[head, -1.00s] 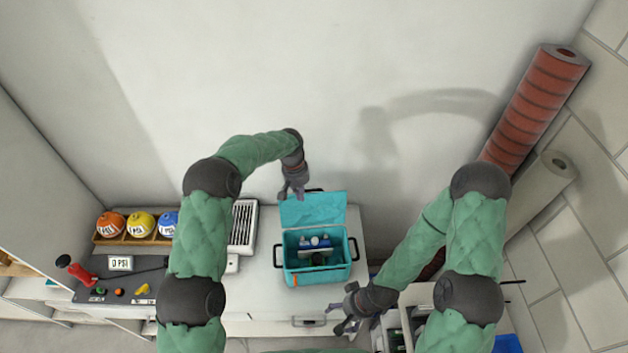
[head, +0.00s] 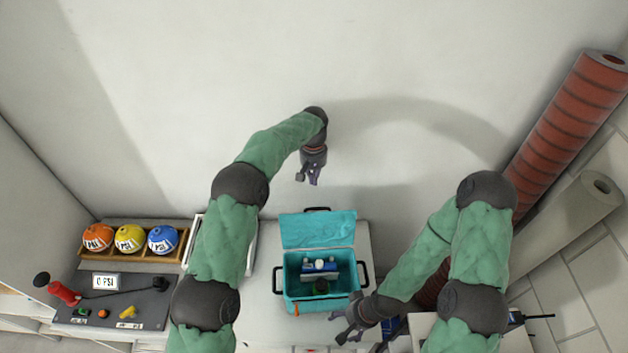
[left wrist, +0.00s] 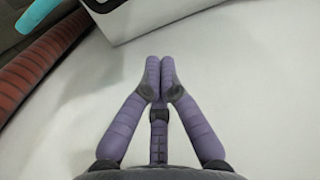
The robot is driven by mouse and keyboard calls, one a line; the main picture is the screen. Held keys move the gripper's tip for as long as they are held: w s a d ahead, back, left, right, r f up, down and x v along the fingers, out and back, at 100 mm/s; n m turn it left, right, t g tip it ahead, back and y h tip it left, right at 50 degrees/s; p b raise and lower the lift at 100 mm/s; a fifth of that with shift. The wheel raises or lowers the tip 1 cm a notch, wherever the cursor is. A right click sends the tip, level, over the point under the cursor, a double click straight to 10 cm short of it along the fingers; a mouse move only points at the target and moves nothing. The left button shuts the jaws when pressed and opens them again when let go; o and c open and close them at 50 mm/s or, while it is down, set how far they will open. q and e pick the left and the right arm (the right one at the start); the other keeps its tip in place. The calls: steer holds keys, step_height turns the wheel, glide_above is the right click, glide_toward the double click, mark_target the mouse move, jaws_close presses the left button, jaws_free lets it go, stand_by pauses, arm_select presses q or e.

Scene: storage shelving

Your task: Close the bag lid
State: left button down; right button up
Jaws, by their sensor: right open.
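The teal bag (head: 322,303) stands upright on the white counter. Its lid (head: 318,230) is open and tilted back toward the wall, with the inner side showing. Inside lies a blue and white item (head: 319,268); the bottom is partly hidden. My left gripper (head: 308,180) is in the air near the wall, above and behind the lid, apart from it and empty. A teal edge (left wrist: 38,14) shows there at upper left. My right gripper (head: 350,328) is open and empty, right of the bag's front.
Orange, yellow and blue balls (head: 129,239) sit in a rack at left, behind a control panel (head: 110,302). A red roll (head: 572,125) and a pale roll (head: 565,220) lean at right. Bare counter (head: 262,300) lies left of the bag. The wall is close behind.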

arm_select(q)
steer(key=s+f+p, duration=0.2)
steer(key=s+f, duration=0.1)
steer(key=f, duration=0.3)
steer(key=shift+s+d+f, duration=0.15)
steer(key=shift+s+f, duration=0.15)
steer(key=shift+f, duration=0.05)
stand_by(0.5)
